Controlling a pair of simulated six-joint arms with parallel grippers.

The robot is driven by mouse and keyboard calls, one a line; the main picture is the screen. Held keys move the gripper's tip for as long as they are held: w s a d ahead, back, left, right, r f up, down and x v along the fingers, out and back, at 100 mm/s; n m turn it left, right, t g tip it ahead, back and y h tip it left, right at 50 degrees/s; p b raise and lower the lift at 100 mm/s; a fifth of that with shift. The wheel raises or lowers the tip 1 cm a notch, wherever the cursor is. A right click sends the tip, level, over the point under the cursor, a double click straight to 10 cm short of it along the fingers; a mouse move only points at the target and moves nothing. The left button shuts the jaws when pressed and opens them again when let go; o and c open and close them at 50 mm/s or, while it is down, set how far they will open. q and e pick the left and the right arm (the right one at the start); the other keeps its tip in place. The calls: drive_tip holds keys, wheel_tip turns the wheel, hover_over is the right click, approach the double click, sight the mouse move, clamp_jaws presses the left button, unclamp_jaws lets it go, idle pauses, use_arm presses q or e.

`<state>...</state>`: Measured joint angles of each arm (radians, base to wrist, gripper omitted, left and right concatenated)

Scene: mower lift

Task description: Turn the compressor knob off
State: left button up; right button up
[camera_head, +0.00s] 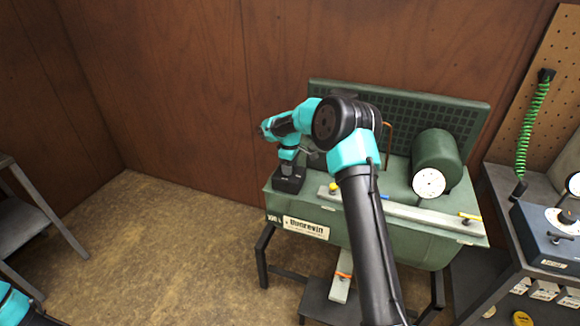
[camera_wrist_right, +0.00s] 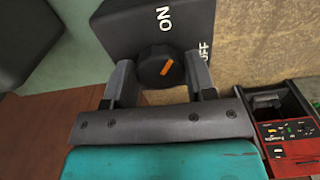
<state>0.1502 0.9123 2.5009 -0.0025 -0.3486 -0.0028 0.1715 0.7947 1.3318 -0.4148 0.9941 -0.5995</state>
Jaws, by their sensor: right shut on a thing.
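The green compressor (camera_head: 340,228) stands against the wooden wall in the head view. A black switch box (camera_head: 288,180) sits at its left end. In the right wrist view the box (camera_wrist_right: 130,25) carries white ON and OFF lettering. Its round black knob (camera_wrist_right: 150,72) has an orange pointer mark, slanted up and to the right, roughly between the two words. My right gripper (camera_wrist_right: 158,78) is shut on the knob, one finger on each side. In the head view my right arm hides the knob and the fingertips. My left gripper is out of view.
A bench (camera_head: 500,200) with a dark blue box (camera_head: 545,236) and a coiled green hose (camera_head: 530,125) stands on the right. A grey table (camera_head: 25,215) is at the left. The floor (camera_head: 170,250) between is clear. A red machine (camera_wrist_right: 290,140) shows in the wrist view.

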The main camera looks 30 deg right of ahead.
drive_tip(key=m, duration=0.5)
drive_tip(key=shift+m, duration=0.3)
drive_tip(key=m, duration=0.5)
drive_tip(key=shift+a, duration=0.15)
drive_tip(key=o, duration=0.9)
drive_tip(key=shift+r, duration=0.1)
wheel_tip(320, 180, up, 17)
drive_tip(key=shift+r, duration=0.15)
idle(0.6)
